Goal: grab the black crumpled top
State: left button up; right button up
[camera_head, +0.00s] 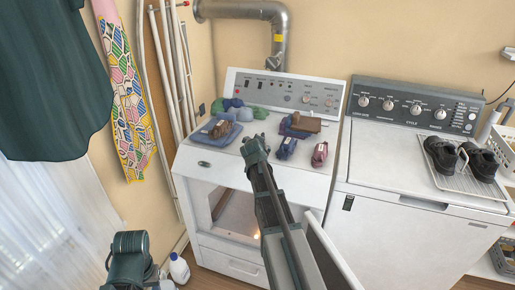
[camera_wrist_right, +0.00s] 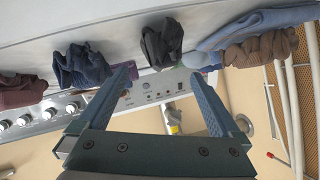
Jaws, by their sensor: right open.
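The black crumpled top (camera_wrist_right: 162,42) is a small dark bundle on the white dryer top in the right wrist view. It lies just beyond and between the fingertips of my right gripper (camera_wrist_right: 162,75), which is open with nothing between its fingers. In the head view my right gripper (camera_head: 256,146) is over the dryer's front edge and hides the black top. A teal part of my left arm (camera_head: 130,245) shows at lower left; its gripper is not seen.
A navy bundle (camera_head: 286,148) and a maroon bundle (camera_head: 320,153) lie right of my right gripper. A folded blue cloth (camera_head: 204,141) with a brown bundle (camera_head: 218,128) is at left. Black shoes (camera_head: 441,155) sit on a rack on the washer (camera_head: 385,170). The dryer door (camera_head: 330,255) is open.

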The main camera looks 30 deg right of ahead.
jog(key=shift+x, duration=1.1)
jog(key=shift+a+f+b+x, duration=0.15)
jog(key=shift+b+x, duration=0.65)
jog(key=shift+x, duration=0.5)
jog(key=shift+a+f+b+x, duration=0.15)
jog(key=shift+b+x, duration=0.65)
jog(key=shift+x, duration=0.5)
pick_arm(q)
notch_tip(320, 180, down, 4)
jog(key=shift+r, duration=0.1)
pick_arm(e)
jog(key=shift+r, duration=0.1)
jog(key=shift+c, duration=0.2)
jog(key=c, duration=1.2)
pick_arm(q)
jog(key=shift+r, duration=0.15)
pick_arm(e)
jog(key=shift+r, duration=0.1)
jog(key=shift+c, duration=0.2)
pick_arm(q)
notch_tip(320, 180, up, 10)
jog(key=p, duration=1)
pick_arm(e)
notch_tip(320, 180, up, 10)
jog(key=shift+f, duration=0.1)
